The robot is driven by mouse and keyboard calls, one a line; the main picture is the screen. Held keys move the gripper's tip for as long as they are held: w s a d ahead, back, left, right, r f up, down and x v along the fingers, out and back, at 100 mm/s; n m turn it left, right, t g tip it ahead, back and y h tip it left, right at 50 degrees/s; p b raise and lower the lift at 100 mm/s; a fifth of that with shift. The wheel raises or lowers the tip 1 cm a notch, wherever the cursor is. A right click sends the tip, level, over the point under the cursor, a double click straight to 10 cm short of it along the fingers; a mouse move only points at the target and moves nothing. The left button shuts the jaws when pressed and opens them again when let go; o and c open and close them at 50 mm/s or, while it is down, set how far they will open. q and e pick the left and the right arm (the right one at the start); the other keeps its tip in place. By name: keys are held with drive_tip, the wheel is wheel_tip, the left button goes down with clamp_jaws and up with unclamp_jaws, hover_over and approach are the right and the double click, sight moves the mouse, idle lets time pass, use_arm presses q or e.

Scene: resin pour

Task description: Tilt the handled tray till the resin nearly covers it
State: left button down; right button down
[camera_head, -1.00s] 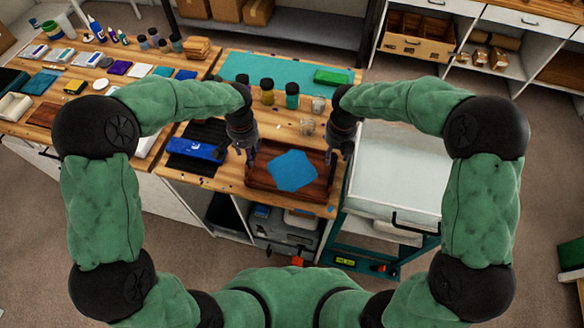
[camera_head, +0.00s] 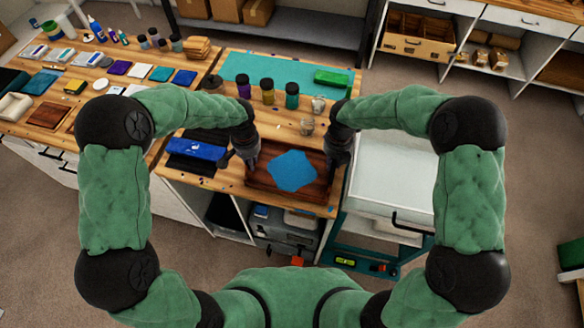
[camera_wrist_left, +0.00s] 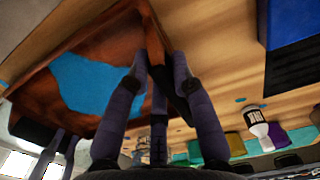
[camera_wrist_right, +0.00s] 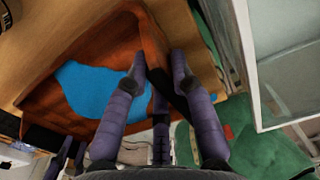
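The handled tray (camera_head: 259,182) is a reddish-brown wooden tray lying about level at the front of the workbench. A blue resin patch (camera_head: 292,171) covers its middle, with bare wood around it. The resin also shows in the left wrist view (camera_wrist_left: 95,85) and right wrist view (camera_wrist_right: 95,90). My left gripper (camera_head: 248,160) is at the tray's left end; in its wrist view (camera_wrist_left: 161,60) its fingers close around the end wall and dark handle. My right gripper (camera_head: 334,157) is at the right end, its fingers (camera_wrist_right: 159,62) likewise around wall and handle. The contact surfaces are partly hidden.
A blue box (camera_head: 196,150) lies just left of the tray. A glass-topped cart (camera_head: 390,185) stands close on the right. The bench's front edge is near the tray.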

use_arm(q)
drive_tip(key=shift+r, duration=0.1)
use_arm(e)
drive_tip(key=shift+r, duration=0.1)
